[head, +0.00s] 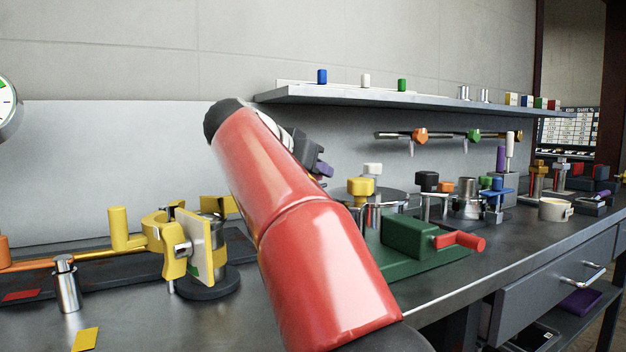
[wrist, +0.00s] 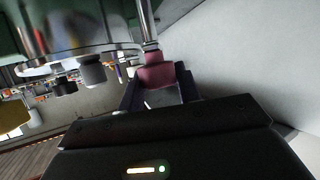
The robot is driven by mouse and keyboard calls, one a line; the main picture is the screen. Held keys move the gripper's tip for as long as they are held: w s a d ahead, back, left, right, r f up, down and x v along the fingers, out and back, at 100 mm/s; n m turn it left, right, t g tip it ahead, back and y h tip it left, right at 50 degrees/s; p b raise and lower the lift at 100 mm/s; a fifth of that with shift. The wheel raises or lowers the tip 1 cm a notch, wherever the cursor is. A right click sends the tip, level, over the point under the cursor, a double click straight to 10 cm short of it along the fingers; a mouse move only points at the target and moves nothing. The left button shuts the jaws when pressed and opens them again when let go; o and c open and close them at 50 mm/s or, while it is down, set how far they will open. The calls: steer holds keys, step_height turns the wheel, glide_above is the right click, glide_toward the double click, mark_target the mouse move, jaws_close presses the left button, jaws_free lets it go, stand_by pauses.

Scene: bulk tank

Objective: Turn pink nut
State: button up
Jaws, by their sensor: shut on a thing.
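The pink nut (wrist: 155,75) is a dark pink block at the lower end of a metal rod in the wrist view. My gripper (wrist: 158,88) is shut on it, with a dark finger on either side of the nut. In the head view my red arm reaches over the bench, and part of my gripper (head: 316,164) shows behind it. I cannot make out the pink nut in the head view, where my arm covers much of that area.
A green block with a red handle (head: 460,241) is right of my arm. A yellow clamp (head: 174,252) stands to the left. Several coloured knobs crowd the bench to the right, below a shelf (head: 375,96). The bench's front edge (head: 500,264) is mostly clear.

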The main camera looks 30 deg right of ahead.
steer(key=n+t+y+b, duration=0.1)
steer(key=n+t+y, duration=0.1)
steer(key=shift+s+d+f+n+t, duration=0.1)
steer(key=shift+n+t, duration=0.3)
steer(key=n+t+y, duration=0.2)
steer(key=shift+n, duration=0.3)
steer(key=n+t+y+p, duration=0.1)
steer(key=y, duration=0.1)
steer(key=n+t+y+p, duration=0.1)
steer(key=n+y, duration=0.1)
steer(key=shift+r+n, duration=0.2)
steer(key=shift+n, duration=0.1)
steer(key=shift+n+y+p, duration=0.5)
steer(key=shift+y+p, duration=0.1)
steer(key=shift+f, duration=0.15)
steer(key=o, duration=1)
steer(key=shift+c, duration=0.2)
